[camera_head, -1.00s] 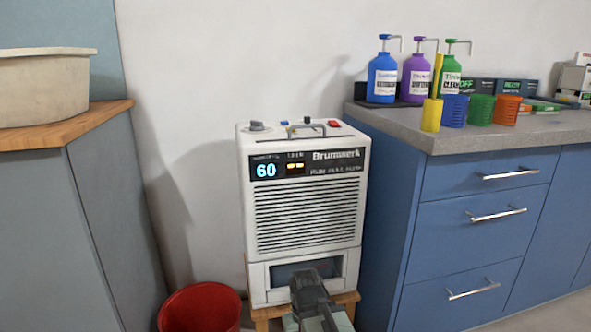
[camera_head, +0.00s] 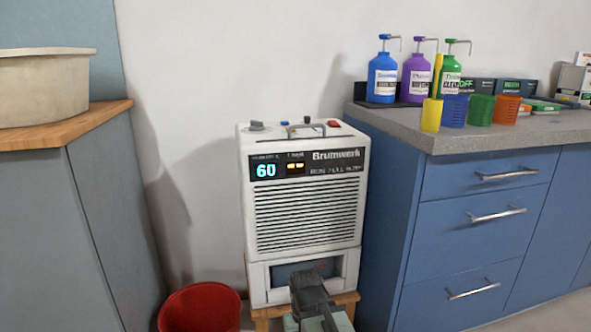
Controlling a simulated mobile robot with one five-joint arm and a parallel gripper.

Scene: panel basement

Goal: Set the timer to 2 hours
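A white Brunnwerk machine (camera_head: 306,210) stands upright on a small wooden stool between two cabinets. Its black front panel (camera_head: 309,166) shows a blue "60" (camera_head: 265,171) at the left. A small timer window (camera_head: 295,167) beside it has two yellow lit marks; they are too small to read. On top are a grey knob (camera_head: 257,125), a blue button (camera_head: 284,123), a red button (camera_head: 334,123) and a handle (camera_head: 306,128). My arm shows at the bottom centre in front of the machine's lower part. My gripper's fingers cannot be made out there.
A red bucket (camera_head: 200,308) stands on the floor at the lower left. A blue cabinet (camera_head: 480,215) is close on the right, with bottles and cups on its counter. A grey cabinet (camera_head: 90,215) with a beige basin (camera_head: 43,87) is on the left.

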